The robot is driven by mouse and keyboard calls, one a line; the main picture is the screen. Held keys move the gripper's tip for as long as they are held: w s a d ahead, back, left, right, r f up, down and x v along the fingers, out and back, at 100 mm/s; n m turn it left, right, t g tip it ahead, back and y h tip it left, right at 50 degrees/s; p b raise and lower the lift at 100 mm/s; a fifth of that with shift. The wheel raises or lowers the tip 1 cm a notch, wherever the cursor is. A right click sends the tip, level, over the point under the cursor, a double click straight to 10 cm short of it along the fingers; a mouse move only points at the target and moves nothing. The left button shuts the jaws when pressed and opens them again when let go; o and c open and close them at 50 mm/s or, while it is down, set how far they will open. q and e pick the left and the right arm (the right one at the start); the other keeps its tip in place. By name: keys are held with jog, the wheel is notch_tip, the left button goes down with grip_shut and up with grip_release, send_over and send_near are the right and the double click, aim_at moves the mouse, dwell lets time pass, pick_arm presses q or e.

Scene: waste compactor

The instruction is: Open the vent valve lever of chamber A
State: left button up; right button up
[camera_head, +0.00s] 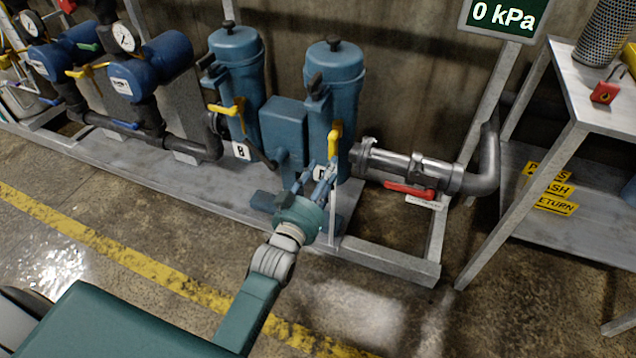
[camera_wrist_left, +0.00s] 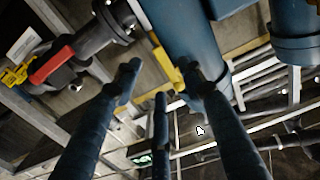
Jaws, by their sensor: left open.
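Two blue filter chambers stand on the skid. The left one bears a label B (camera_head: 242,151); the right one (camera_head: 340,85) has a label partly hidden by my gripper, so its letter cannot be read. A yellow lever (camera_head: 335,138) stands upright on the front of the right chamber. My left gripper (camera_head: 327,172) is open just below and in front of this lever. In the left wrist view the yellow lever (camera_wrist_left: 165,68) appears between and beyond the spread fingers (camera_wrist_left: 160,78); contact cannot be told. My right gripper is not in view.
A red-handled valve (camera_head: 408,191) sits on the pipe to the right. Another yellow lever (camera_head: 232,110) is on chamber B. Blue pumps with gauges (camera_head: 150,65) stand at the left. The front floor is clear.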

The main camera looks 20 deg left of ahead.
pick_arm(q)
jog(key=shift+s, duration=2.4)
